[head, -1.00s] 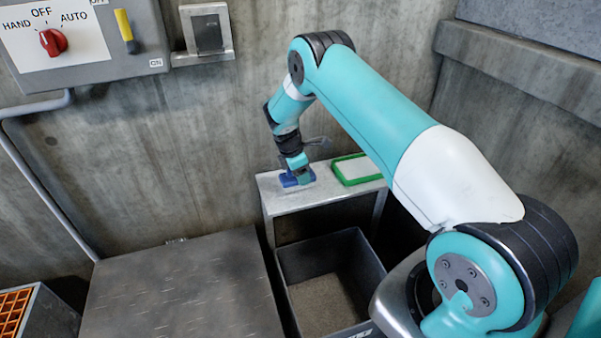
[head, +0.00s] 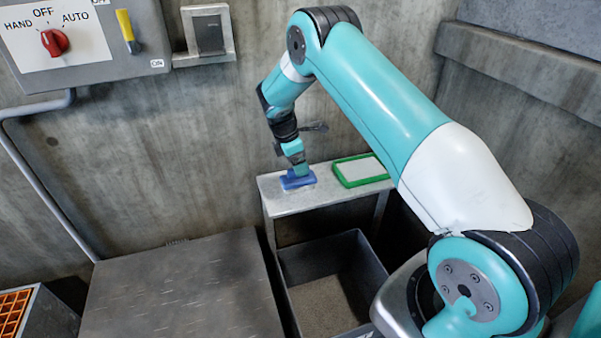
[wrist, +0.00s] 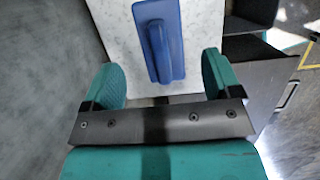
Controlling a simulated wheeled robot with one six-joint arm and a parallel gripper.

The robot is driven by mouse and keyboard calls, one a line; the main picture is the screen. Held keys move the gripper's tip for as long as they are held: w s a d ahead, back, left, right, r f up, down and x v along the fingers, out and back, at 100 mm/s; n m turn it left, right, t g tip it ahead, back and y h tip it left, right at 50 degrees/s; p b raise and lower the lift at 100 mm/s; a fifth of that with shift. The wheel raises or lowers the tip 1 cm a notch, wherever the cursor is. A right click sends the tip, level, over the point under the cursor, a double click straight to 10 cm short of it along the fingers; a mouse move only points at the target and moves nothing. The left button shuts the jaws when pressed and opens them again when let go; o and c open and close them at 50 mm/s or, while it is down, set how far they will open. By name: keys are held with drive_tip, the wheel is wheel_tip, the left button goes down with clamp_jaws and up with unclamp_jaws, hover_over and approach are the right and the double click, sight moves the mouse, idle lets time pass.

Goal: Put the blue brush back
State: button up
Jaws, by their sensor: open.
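The blue brush (head: 297,180) lies flat on the left part of a pale shelf (head: 325,197), with its handle upward. A green-rimmed rectangle with a whitish middle (head: 361,170) is to its right on the same shelf and looks empty. My gripper (head: 298,168) is open, directly above the brush in the head view. In the wrist view the brush (wrist: 160,42) shows beyond and between my two teal fingers, whose tips are apart from it. Nothing is between the fingers. Whether a fingertip touches the brush is hard to tell in the head view.
An open dark bin (head: 335,280) stands below the shelf front. A flat metal cover (head: 180,290) is to its left, and an orange-grid crate (head: 15,312) is at the lower left. A concrete wall is close behind the shelf. A switch box (head: 85,45) hangs at upper left.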

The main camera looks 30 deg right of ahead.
drive_tip(key=v, duration=0.5)
drive_tip(key=shift+a+r, duration=0.1)
drive_tip(key=shift+r, duration=0.25)
drive_tip(key=s+a+r+m+t+y, duration=0.2)
drive_tip(key=s+a+r+m+y, duration=0.15)
drive_tip(key=s+a+r, duration=1.1)
drive_tip(key=s+a+r+m+y, duration=0.1)
drive_tip(key=s+a+r, duration=0.1)
drive_tip(key=s, duration=0.5)
drive_tip(key=s+a+r+m+y, duration=0.1)
drive_tip(key=s+a+r+m, duration=0.1)
drive_tip(key=s+a, duration=0.2)
drive_tip(key=s+a+r+m+g+y, duration=0.1)
drive_tip(key=s+a+r, duration=0.1)
drive_tip(key=s, duration=0.9)
drive_tip(key=shift+a, duration=0.85)
drive_tip(key=shift+y, duration=0.25)
